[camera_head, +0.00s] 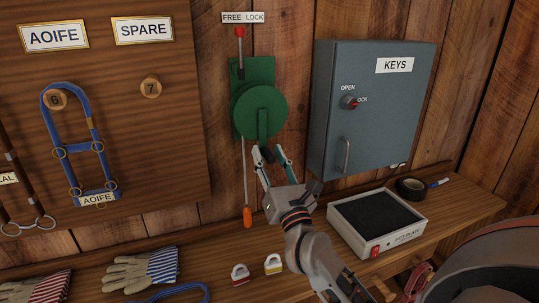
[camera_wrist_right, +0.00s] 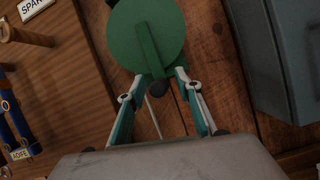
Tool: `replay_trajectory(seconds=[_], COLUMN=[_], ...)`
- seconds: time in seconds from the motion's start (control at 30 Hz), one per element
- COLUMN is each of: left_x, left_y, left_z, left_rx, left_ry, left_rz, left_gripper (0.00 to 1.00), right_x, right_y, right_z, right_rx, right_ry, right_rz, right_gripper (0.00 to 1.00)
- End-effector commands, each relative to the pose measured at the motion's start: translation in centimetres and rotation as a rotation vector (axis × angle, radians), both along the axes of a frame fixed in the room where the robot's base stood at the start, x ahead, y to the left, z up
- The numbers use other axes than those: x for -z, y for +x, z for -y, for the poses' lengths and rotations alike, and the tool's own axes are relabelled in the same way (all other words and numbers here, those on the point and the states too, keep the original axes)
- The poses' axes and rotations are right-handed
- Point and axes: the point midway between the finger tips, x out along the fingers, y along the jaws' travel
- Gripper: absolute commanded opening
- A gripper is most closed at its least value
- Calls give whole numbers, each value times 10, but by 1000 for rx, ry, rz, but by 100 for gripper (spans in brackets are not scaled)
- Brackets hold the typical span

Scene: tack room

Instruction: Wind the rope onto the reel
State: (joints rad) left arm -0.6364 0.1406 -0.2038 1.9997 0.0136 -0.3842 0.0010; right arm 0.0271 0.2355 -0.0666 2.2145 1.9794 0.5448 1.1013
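The green reel (camera_head: 262,108) is mounted on the plank wall, with a flat crank arm (camera_head: 263,124) pointing down to a dark knob (camera_head: 267,154). A thin pale rope (camera_head: 245,178) hangs straight down from the reel's left side to an orange end piece (camera_head: 247,217). A lever with a red knob (camera_head: 240,32) stands above the reel, under the FREE LOCK sign (camera_head: 243,17). My right gripper (camera_head: 266,148) is at the crank's lower end. In the right wrist view its fingers (camera_wrist_right: 161,76) are apart on either side of the dark knob (camera_wrist_right: 160,89). My left gripper is not in view.
A grey-blue key cabinet (camera_head: 362,115) stands right of the reel. A shallow white-rimmed tray (camera_head: 384,246) is on the shelf below, with black tape (camera_head: 411,187) behind it. Two small padlocks (camera_head: 240,273) and striped gloves (camera_head: 140,270) lie left of my arm. A pegboard (camera_head: 100,130) is at left.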

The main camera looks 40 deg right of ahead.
Motion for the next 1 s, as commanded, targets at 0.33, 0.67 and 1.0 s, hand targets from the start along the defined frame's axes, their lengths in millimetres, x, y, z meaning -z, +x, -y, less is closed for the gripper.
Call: replay_trajectory(seconds=[0.33, 0.67, 1.0], left_x=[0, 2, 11], left_y=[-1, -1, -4], left_z=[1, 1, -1], left_rx=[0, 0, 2], left_ry=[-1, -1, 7], left_rz=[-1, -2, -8], left_gripper=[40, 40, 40], right_x=[0, 0, 1], right_y=[1, 1, 5], right_z=[0, -1, -17], right_rx=[0, -1, -2], right_ry=[-1, 11, 169], right_rz=[0, 2, 37], right_gripper=[8, 0, 0])
